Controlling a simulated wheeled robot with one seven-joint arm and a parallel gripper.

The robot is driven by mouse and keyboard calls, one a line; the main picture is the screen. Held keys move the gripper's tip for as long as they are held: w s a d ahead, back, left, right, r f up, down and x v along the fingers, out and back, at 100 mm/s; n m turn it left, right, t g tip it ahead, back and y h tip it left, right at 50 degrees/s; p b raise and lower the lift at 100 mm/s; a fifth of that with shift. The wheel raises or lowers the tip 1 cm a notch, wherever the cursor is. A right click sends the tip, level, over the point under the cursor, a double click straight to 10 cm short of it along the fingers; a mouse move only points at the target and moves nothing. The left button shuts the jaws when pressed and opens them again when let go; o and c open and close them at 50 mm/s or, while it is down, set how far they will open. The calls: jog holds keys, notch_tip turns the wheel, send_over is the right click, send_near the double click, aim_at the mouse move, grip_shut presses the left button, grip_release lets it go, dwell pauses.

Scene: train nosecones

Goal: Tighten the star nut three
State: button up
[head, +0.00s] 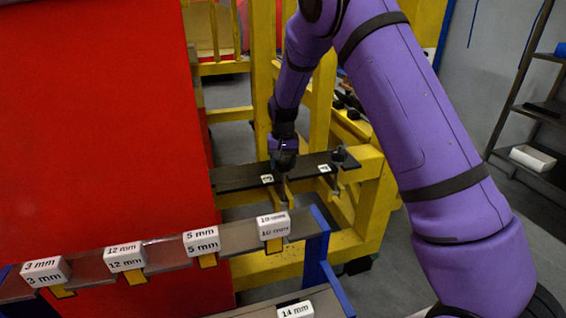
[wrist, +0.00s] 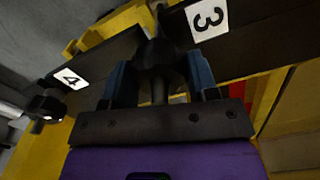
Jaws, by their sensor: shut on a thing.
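My gripper (head: 284,160) is at the dark bar (head: 235,178), beside the white label 3 (head: 267,178). In the wrist view the blue fingers of my gripper (wrist: 160,78) are on both sides of a dark star nut (wrist: 158,52), shut on it. This nut sits by the label 3 (wrist: 206,18), so it is star nut three. My gripper hides most of it in the head view. Another dark star nut (head: 340,155) stands beside the label 4 (head: 324,168), and it also shows in the wrist view (wrist: 45,104).
A large red panel (head: 95,120) stands at the left of the bar. Yellow frame posts (head: 262,70) rise close to my arm. A rack in front carries white size blocks, such as 10 mm (head: 273,226). A dark shelf (head: 530,110) stands at the far right.

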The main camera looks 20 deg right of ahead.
jog(key=m, duration=1.2)
jog(key=shift+m, duration=0.4)
dwell(0.3)
jog(key=o, duration=0.9)
jog(key=shift+o, duration=0.2)
jog(key=shift+r, duration=0.1)
notch_tip(320, 180, up, 11)
jog(key=shift+f, duration=0.15)
